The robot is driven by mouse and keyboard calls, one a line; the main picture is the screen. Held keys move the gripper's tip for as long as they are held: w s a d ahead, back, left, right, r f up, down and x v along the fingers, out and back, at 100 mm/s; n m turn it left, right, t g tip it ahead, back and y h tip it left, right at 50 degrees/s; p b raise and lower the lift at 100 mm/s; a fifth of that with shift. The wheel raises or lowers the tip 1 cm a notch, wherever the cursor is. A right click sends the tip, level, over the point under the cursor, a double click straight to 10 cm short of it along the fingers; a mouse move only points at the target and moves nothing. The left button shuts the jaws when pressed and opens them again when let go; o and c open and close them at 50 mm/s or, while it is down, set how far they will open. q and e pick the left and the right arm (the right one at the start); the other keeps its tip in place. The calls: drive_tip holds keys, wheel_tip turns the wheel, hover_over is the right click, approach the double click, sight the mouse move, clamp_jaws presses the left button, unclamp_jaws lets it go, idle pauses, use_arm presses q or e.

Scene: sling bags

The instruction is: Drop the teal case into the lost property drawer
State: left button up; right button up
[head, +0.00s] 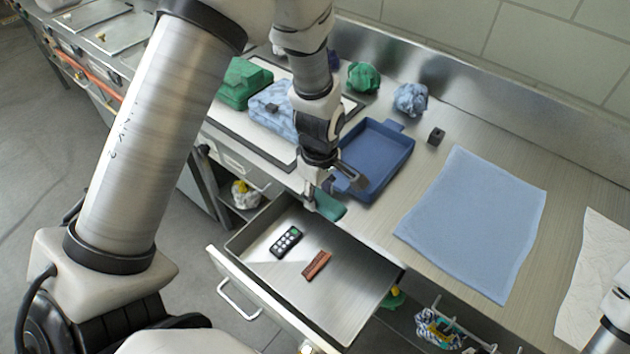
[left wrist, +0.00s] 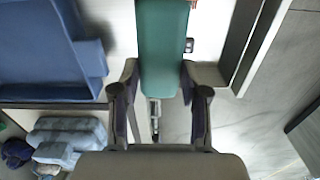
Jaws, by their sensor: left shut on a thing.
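The teal case (head: 330,207) is held by my left gripper (head: 330,190) over the back edge of the open drawer (head: 372,297), beside the counter edge. In the left wrist view the teal case (left wrist: 163,45) is a long flat block between the two fingers of my left gripper (left wrist: 160,82), which are shut on it. The drawer is pulled out and holds a black remote (head: 286,242) and a reddish-brown bar-shaped item (head: 316,264). My right gripper is not in view; only part of my right arm shows at the lower right corner.
A blue tray (head: 378,160) stands on the counter just behind the gripper. A blue cloth (head: 475,225), a small dark cube (head: 436,136) and crumpled cloths (head: 411,99) lie around it. Folded blue (head: 270,108) and green (head: 243,82) clothes lie at left. The drawer's front area is free.

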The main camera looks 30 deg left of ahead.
sight(320, 197)
use_arm(q)
drive_tip(key=shift+s+f+n, duration=0.15)
drive_tip(key=shift+n, duration=0.15)
wheel_tip(320, 197, down, 6)
drive_tip(key=b, duration=0.6)
drive_tip(key=shift+d, duration=0.15)
drive_tip(key=o, duration=1.2)
wheel_tip(320, 197, up, 12)
drive_tip(key=shift+r, duration=0.15)
